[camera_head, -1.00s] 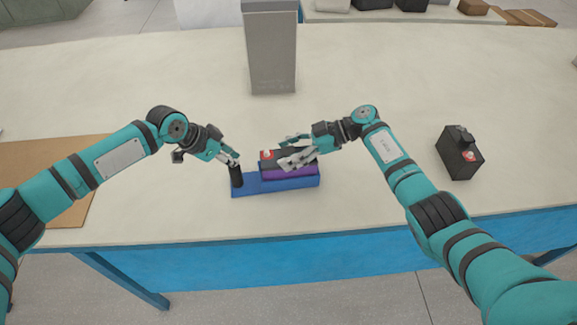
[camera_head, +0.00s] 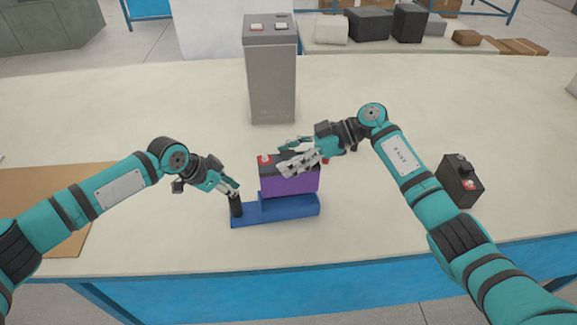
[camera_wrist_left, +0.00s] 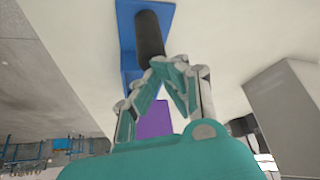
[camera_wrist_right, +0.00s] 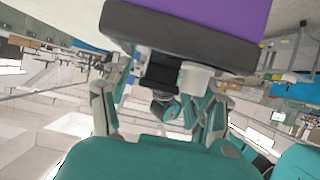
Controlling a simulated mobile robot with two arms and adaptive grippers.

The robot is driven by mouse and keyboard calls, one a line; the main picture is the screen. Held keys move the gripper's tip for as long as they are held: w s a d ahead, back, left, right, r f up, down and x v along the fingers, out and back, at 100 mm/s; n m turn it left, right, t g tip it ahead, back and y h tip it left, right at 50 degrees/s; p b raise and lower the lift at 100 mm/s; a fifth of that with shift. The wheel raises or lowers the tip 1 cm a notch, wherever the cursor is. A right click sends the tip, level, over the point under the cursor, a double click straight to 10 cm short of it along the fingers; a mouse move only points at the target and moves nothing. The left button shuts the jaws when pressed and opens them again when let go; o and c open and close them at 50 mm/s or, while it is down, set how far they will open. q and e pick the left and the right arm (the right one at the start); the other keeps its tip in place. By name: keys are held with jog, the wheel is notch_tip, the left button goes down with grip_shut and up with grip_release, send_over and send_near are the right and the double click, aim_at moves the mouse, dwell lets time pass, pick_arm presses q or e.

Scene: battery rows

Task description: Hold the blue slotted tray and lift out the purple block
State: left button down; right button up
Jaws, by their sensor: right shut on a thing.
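The purple block (camera_head: 289,184) has a black top with a red terminal and stands upright over the right part of the blue slotted tray (camera_head: 245,215). Its lower edge is at about the tray's slot rim; I cannot tell whether it is clear. My right gripper (camera_head: 284,156) is shut on its black top; in the right wrist view the block (camera_wrist_right: 205,15) shows above the fingers. The black upright post (camera_head: 236,205) stands at the tray's left end. My left gripper (camera_head: 235,192) has its fingertips at the post's top, also seen in the left wrist view (camera_wrist_left: 172,64); its closure is unclear.
A tall grey box (camera_head: 271,85) stands behind the tray. A black block with a red terminal (camera_head: 459,181) stands at the right. A brown board (camera_head: 60,215) lies at the left. The table's front edge is close below the tray.

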pick_arm(q)
jog(key=shift+s+f, duration=0.1)
pick_arm(e)
jog(key=shift+a+r, duration=0.1)
jog(key=shift+r, duration=0.45)
